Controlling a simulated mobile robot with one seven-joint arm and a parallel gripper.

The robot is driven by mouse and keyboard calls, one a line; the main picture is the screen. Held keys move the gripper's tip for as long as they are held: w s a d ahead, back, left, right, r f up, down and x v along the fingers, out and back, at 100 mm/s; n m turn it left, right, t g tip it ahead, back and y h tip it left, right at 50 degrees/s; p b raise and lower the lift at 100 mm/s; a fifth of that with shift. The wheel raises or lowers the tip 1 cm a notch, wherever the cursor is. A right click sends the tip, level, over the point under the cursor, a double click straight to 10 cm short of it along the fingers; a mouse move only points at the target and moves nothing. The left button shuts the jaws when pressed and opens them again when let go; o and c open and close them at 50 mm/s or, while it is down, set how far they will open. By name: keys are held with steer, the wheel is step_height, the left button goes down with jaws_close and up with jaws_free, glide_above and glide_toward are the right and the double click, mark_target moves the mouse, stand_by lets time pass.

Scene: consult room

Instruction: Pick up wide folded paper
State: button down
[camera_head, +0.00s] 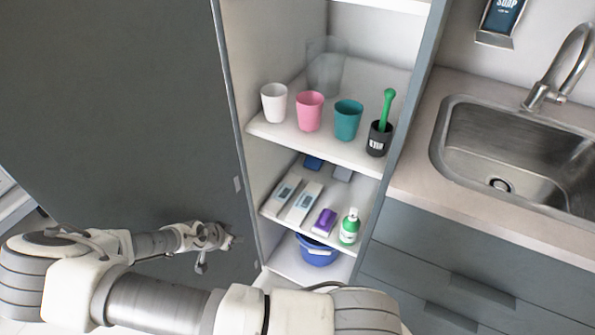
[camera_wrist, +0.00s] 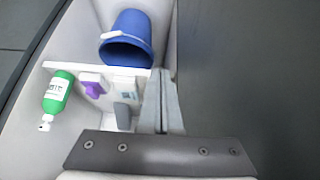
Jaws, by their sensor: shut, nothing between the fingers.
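I cannot pick out a wide folded paper with certainty. On the middle shelf of the open cabinet lie two flat white pieces with grey-blue panels, a left one (camera_head: 287,190) and a right one (camera_head: 304,203). Behind them are a small blue piece (camera_head: 313,162) and a grey piece (camera_head: 342,173), too small to identify. My gripper (camera_head: 234,240) is shut and empty, left of the cabinet opening by the dark door. In the wrist view its closed fingers (camera_wrist: 160,76) show beside the shelf, apart from the things on it.
The middle shelf also holds a purple item (camera_head: 324,222) and a green bottle (camera_head: 349,227). A blue bucket (camera_head: 317,250) stands below. Cups, including a pink one (camera_head: 309,111), fill the upper shelf. The dark door (camera_head: 120,110) bounds the left; a sink (camera_head: 510,150) is right.

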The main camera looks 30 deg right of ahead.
steer(key=w+d+f, duration=0.1)
steer(key=d+f, duration=0.1)
steer(key=b, duration=1.1)
glide_above(291, 181)
steer(key=w+d, duration=0.3)
steer(key=d, duration=0.2)
steer(key=shift+s+a+t+h, duration=0.1)
steer(key=shift+a+t+h, duration=0.1)
steer(key=shift+t+h, duration=0.2)
steer(key=f+b, duration=0.1)
steer(key=f, duration=0.1)
steer(key=f+b, duration=0.1)
steer(key=f, duration=0.2)
steer(key=shift+s+a+b, duration=0.1)
steer(key=shift+a+b, duration=0.1)
steer(key=shift+b, duration=0.1)
steer(key=shift+s+a+r+p, duration=0.1)
steer(key=shift+a+r+p, duration=0.1)
steer(key=shift+r+p, duration=0.35)
steer(key=shift+s+a+f+p, duration=0.15)
steer(key=shift+a+f+p, duration=0.1)
steer(key=shift+p, duration=0.1)
steer(key=s+a, duration=0.1)
steer(key=a, duration=0.1)
steer(key=s+a+p, duration=0.1)
steer(key=a, duration=0.1)
steer(key=shift+s, duration=0.15)
steer(key=shift+s+a, duration=0.25)
steer(key=shift+a, duration=0.05)
